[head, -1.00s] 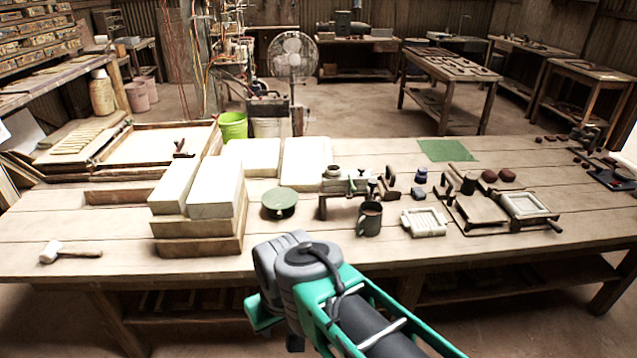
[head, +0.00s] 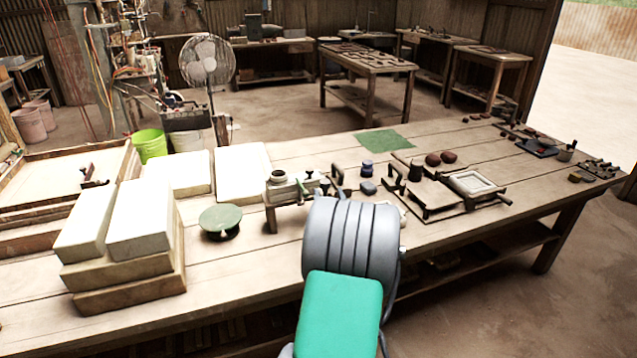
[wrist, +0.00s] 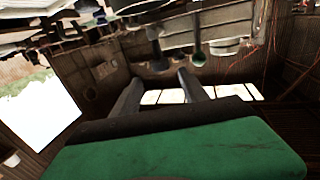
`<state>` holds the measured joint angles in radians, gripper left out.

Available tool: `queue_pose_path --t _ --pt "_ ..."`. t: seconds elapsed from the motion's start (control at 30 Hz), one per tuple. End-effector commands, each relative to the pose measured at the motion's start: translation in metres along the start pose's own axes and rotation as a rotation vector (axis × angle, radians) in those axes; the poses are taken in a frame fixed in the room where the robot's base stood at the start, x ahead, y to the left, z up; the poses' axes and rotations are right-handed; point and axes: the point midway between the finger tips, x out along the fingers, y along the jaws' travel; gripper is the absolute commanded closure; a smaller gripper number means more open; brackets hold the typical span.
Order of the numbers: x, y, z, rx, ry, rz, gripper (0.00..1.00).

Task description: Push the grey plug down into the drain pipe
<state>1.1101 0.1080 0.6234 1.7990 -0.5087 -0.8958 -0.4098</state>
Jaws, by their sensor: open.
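The collar may be the drain pipe; I cannot tell for sure. I cannot pick out the grey plug with certainty. My gripper is hidden behind my arm in the head view. In the wrist view my gripper (wrist: 158,88) shows two dark fingers spread apart with nothing between them. That view is turned over, with dark bench items along its top edge, too unclear to name.
A green round turntable (head: 221,220) and stacked pale blocks (head: 112,225) stand left of the fixture. A framed tile mould (head: 472,184) lies to its right. A green mat (head: 384,142) lies behind. The bench's right front is mostly clear.

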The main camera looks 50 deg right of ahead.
Motion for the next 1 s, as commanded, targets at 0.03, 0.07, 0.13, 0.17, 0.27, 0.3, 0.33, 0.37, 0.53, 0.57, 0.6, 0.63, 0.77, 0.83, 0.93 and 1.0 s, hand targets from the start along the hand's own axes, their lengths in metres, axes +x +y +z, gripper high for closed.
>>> queue_pose_path --t 0.03,0.07,0.13,0.17,0.27,0.3,0.33,0.37,0.53,0.57,0.6,0.63,0.77,0.83,0.93,1.0 --pt "0.002 0.000 -0.001 0.000 0.001 0.000 0.48" --pt "0.003 -0.001 -0.002 0.000 0.001 -0.001 0.48" --pt "0.011 -0.001 -0.002 -0.001 0.000 -0.002 0.48" --pt "0.016 -0.001 -0.003 -0.002 0.001 -0.003 0.48" --pt "0.035 -0.002 -0.002 -0.001 0.000 -0.004 0.48" --pt "0.043 -0.002 -0.002 -0.001 -0.001 -0.004 0.48" --pt "0.049 -0.003 -0.002 -0.001 -0.002 -0.005 0.48" --pt "0.055 -0.003 -0.002 -0.001 -0.001 -0.005 0.48" --pt "0.075 -0.002 -0.001 -0.001 -0.001 -0.003 0.48" --pt "0.077 -0.002 -0.001 -0.001 -0.001 -0.003 0.48" --pt "0.078 -0.002 -0.001 -0.001 -0.001 -0.003 0.48" --pt "0.078 -0.002 -0.001 -0.001 -0.001 -0.003 0.48" --pt "0.078 -0.002 -0.001 -0.001 -0.001 -0.003 0.48" --pt "0.078 -0.002 -0.001 -0.001 -0.001 -0.003 0.51" --pt "0.078 -0.002 -0.001 -0.001 -0.001 -0.003 0.59" --pt "0.078 -0.002 -0.001 -0.001 -0.001 -0.003 0.65"
